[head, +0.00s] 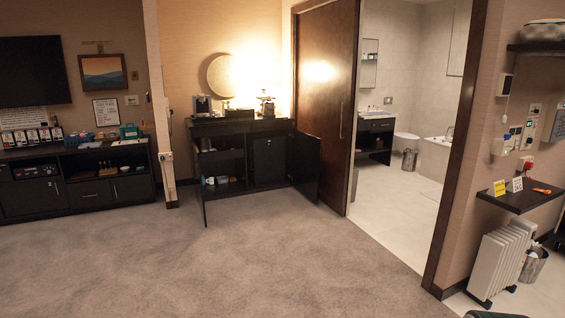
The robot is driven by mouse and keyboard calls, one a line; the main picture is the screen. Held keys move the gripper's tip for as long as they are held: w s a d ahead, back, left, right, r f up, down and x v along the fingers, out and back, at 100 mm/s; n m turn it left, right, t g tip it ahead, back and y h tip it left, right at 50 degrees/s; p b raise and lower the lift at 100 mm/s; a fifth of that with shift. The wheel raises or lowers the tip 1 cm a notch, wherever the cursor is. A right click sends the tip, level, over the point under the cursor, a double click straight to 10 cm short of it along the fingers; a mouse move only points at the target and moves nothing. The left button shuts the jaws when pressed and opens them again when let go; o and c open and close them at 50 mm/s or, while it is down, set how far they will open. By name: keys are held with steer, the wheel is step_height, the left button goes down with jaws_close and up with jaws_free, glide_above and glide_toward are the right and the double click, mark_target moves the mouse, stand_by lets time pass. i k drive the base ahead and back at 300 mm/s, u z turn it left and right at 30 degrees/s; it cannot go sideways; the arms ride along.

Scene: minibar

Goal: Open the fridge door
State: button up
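A dark minibar cabinet (238,126) stands against the far wall, left of the brown bathroom door. Its left door (203,197) and right door (305,166) both stand swung open. A dark, box-like front that looks like the fridge door (269,160) sits in the right half of the cabinet. It appears shut, though it is small and dark from here. My gripper is not in view.
Open carpet (240,260) lies in front of the cabinet. The brown door (326,105) stands close to the open right cabinet door. A white radiator (497,262) and wall shelf (522,198) are at the right. A long low cabinet (85,192) is at the left.

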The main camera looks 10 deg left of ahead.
mark_target(270, 153)
steer(key=u, duration=0.15)
steer(key=i, duration=0.8)
steer(key=u, duration=0.5)
steer(key=i, duration=1.65)
steer(key=u, duration=0.5)
steer(key=i, duration=4.55)
steer(key=z, duration=0.6)
steer(key=i, duration=2.05)
steer(key=z, duration=0.4)
